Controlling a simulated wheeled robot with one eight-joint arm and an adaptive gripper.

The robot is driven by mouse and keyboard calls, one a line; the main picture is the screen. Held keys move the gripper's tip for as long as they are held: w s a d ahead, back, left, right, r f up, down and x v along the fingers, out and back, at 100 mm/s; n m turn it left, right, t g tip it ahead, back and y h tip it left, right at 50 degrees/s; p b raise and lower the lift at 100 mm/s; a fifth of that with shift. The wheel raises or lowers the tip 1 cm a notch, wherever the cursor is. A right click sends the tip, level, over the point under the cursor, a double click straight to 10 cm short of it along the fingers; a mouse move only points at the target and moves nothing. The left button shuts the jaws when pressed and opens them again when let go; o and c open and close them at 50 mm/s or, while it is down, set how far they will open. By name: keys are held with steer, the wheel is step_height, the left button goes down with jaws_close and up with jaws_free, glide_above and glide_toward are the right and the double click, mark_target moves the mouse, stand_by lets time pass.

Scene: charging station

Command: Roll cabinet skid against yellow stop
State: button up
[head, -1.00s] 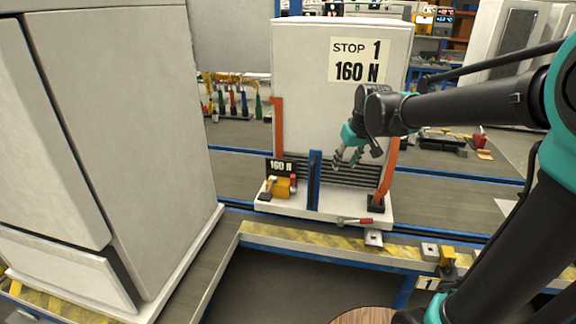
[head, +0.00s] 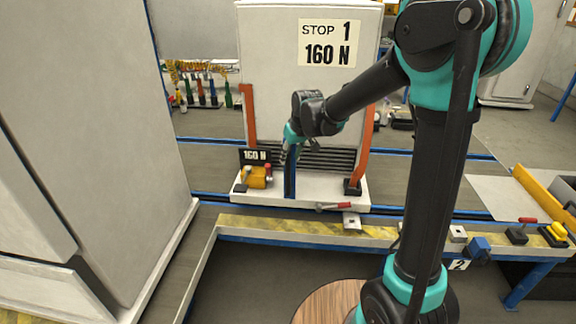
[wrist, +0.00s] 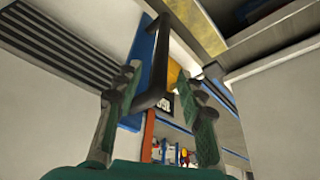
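The pale cabinet (head: 270,60) marked "STOP 1 160 N" stands upright on a white skid (head: 225,196) on blue rails. A blue post (head: 290,182) rises from the skid's front. My gripper (head: 287,152) is at the post's upper part. In the wrist view my gripper (wrist: 158,112) has its fingers apart, with a black handle (wrist: 153,80) on the blue post (wrist: 139,75) between them. I see no finger closed on the handle. A yellow block (head: 258,177) sits on the skid's left part. My arm covers the rail area where a yellow piece showed earlier.
A large grey cabinet (head: 90,130) fills the left. A yellow-striped beam (head: 290,228) runs before the skid, with a grey block (head: 352,221) on it. A red-handled tool (head: 335,206) lies at the skid's front edge. A yellow device (head: 555,235) stands far right.

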mark_target(289, 161)
steer(key=shift+x, duration=2.8)
steer(key=shift+c, duration=0.6)
jaws_close()
